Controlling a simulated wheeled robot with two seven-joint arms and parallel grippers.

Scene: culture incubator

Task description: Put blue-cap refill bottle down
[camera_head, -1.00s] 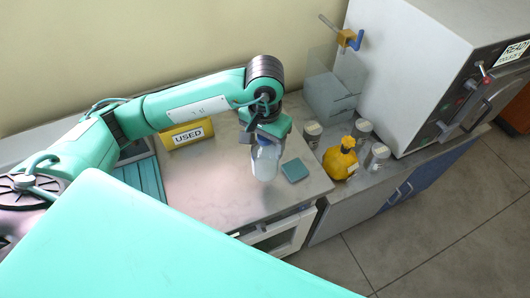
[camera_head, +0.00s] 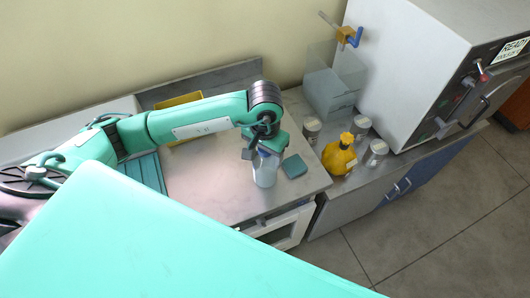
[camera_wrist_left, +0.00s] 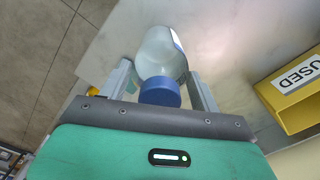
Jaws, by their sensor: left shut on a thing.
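The blue-cap refill bottle (camera_head: 264,172) is clear with a pale fill and stands upright at the steel counter's front part, left of a small teal pad. In the left wrist view the bottle (camera_wrist_left: 160,55) sits between both fingers, its blue cap (camera_wrist_left: 160,91) nearest the palm. My left gripper (camera_head: 262,150) is shut on the bottle from above. The gripper also shows in the left wrist view (camera_wrist_left: 162,80). Whether the bottle's base touches the counter (camera_head: 205,190) I cannot tell. My right gripper is not in view.
The teal pad (camera_head: 294,166) lies just right of the bottle. A yellow bottle (camera_head: 339,156) and several grey-lidded jars stand farther right, before a clear box (camera_head: 333,88) and a white machine (camera_head: 410,60). A yellow bin (camera_wrist_left: 295,92) marked USED is behind my arm. The counter left of the bottle is clear.

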